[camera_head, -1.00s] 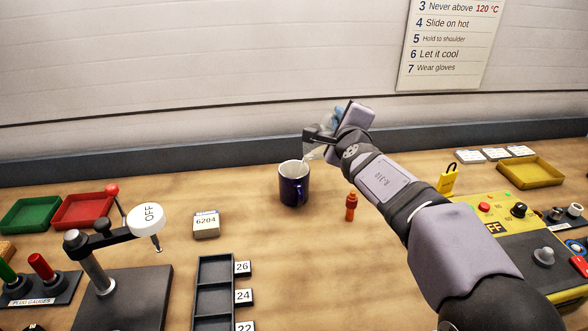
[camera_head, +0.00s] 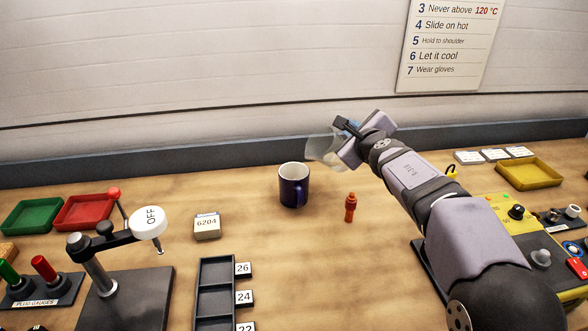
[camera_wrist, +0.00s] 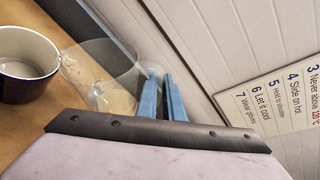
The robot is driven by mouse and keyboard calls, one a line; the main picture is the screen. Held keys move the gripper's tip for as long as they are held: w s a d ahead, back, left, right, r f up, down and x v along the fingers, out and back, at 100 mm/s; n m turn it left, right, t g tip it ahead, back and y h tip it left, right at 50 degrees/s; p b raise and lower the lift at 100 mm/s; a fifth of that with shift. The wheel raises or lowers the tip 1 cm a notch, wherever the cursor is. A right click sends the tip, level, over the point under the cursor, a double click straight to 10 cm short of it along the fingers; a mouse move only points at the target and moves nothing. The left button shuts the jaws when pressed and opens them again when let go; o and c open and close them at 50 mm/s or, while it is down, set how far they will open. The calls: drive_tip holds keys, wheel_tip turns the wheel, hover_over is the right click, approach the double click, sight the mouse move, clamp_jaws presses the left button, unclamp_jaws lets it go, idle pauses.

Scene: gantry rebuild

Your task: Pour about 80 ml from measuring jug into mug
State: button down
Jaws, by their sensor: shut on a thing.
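The dark blue mug (camera_head: 293,187) stands upright on the bench in the head view. It also shows at the left edge of the wrist view (camera_wrist: 24,66), with its pale inside visible; I cannot tell the liquid level. The clear measuring jug (camera_head: 322,149) is tilted in the air behind and to the right of the mug, apart from it. My gripper (camera_head: 346,132) is shut on the jug. In the wrist view the jug (camera_wrist: 98,72) lies beside the blue fingers (camera_wrist: 163,98). No stream shows between jug and mug.
An orange-red bottle-like piece (camera_head: 350,207) stands right of the mug. A 6204 box (camera_head: 207,226) lies left, and a dark slotted tray (camera_head: 215,290) in front. A yellow control box (camera_head: 490,230) is at right.

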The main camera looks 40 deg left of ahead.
drive_tip(key=shift+w+d+f+m+g, duration=0.15)
drive_tip(key=shift+w+f+m, duration=0.1)
drive_tip(key=shift+f, duration=0.15)
drive_tip(key=shift+w+d+f+m+g, duration=0.15)
drive_tip(key=shift+w+f+m, duration=0.1)
drive_tip(key=shift+f, duration=0.15)
drive_tip(key=shift+f, duration=0.15)
idle(1.5)
drive_tip(key=shift+w+d+f+m+b, duration=0.3)
drive_tip(key=shift+w+f+b, duration=0.1)
drive_tip(key=shift+f, duration=0.3)
drive_tip(key=shift+w+d+f+m+g+y+p, duration=0.25)
drive_tip(key=shift+w+d+f+m+g+p, duration=0.25)
drive_tip(key=shift+w+f+m+p, duration=0.5)
drive_tip(key=shift+w+d+f+m+g+y+p, duration=0.3)
drive_tip(key=shift+w+d+f+m+g+p, duration=0.25)
drive_tip(key=shift+f, duration=0.9)
drive_tip(key=shift+w+d+f+m+g+y+p, duration=0.3)
drive_tip(key=shift+w+f+m+g+p, duration=0.45)
drive_tip(key=shift+f, duration=0.45)
drive_tip(key=shift+d+r, duration=0.1)
